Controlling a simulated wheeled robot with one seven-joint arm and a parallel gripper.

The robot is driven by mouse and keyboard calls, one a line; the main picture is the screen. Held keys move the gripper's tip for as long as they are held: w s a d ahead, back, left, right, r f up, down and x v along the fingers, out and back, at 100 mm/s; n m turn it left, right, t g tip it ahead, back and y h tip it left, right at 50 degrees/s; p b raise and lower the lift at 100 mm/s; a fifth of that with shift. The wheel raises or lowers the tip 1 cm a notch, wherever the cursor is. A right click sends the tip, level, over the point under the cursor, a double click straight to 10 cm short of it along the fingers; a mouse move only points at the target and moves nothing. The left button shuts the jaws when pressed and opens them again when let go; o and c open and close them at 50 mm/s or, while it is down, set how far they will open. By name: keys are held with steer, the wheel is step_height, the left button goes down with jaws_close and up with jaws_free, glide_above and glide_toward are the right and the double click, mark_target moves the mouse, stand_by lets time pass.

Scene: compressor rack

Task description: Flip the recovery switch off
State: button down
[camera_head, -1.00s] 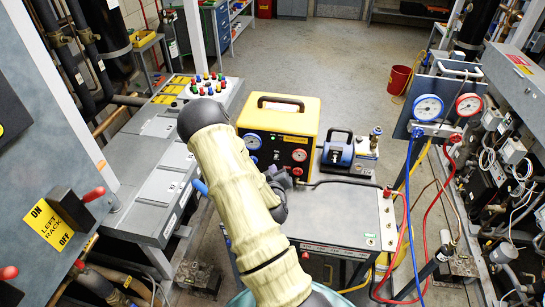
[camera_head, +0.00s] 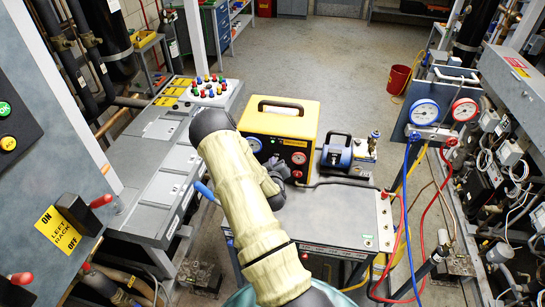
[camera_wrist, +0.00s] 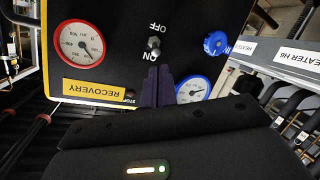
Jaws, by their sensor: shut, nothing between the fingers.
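The yellow recovery machine (camera_head: 292,122) stands on a grey cart, its black front panel facing me. In the wrist view its panel appears upside down, with a yellow RECOVERY label (camera_wrist: 94,89). The small metal recovery switch (camera_wrist: 153,44) sits between the OFF mark above it and the ON mark below it in that picture. In the head view my arm hides the switch.
A red-rimmed gauge (camera_wrist: 80,43), a blue-rimmed gauge (camera_wrist: 195,90) and a blue knob (camera_wrist: 216,43) flank the switch. A blue pump (camera_head: 337,153) stands right of the machine. Blue and red hoses hang from the gauge manifold (camera_head: 436,131). The cart top (camera_head: 335,215) is mostly clear.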

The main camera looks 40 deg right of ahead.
steer(key=shift+p+x, duration=0.3)
steer(key=shift+x, duration=1)
steer(key=shift+d+f+b, duration=0.15)
steer(key=shift+f+b, duration=0.05)
steer(key=shift+b, duration=0.3)
